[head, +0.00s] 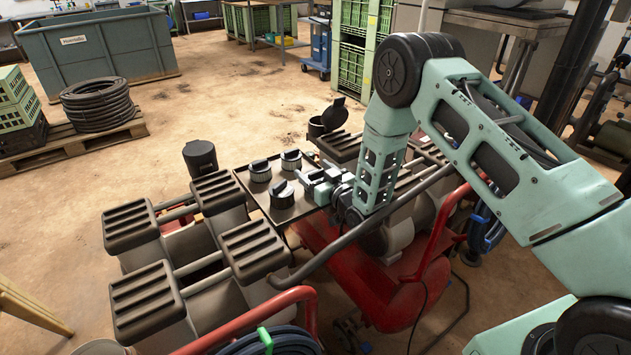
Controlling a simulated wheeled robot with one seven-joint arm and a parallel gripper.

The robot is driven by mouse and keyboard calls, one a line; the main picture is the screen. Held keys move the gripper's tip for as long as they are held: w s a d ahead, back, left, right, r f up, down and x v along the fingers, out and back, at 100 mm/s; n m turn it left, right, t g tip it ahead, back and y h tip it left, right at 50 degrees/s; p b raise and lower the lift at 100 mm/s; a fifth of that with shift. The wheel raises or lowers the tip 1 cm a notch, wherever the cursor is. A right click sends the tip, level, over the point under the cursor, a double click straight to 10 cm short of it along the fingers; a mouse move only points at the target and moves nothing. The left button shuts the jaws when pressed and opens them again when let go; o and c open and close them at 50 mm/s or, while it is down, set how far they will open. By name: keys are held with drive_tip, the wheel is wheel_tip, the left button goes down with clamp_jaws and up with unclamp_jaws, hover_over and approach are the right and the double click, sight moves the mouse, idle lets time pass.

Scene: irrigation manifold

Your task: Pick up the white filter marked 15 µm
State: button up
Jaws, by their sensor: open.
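Several small round pieces with pale sides and black grip tops stand on a dark flat tray (258,196) in the middle of the head view. One is at the left (260,171), one at the back (291,160), and one at the front (282,194). No marking can be read at this size, so I cannot tell which is the 15 µm filter. My gripper (308,183) is open at the tray's right side, just right of the front and back pieces. It hides part of the tray. I see nothing between its fingers.
Dark ribbed blocks (255,248) stand left and front of the tray. A closed black canister (200,158) is behind left; another black canister (316,127) with its lid up is behind right.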

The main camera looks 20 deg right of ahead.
drive_tip(key=shift+c, duration=0.3)
drive_tip(key=c, duration=1)
drive_tip(key=shift+r, duration=0.1)
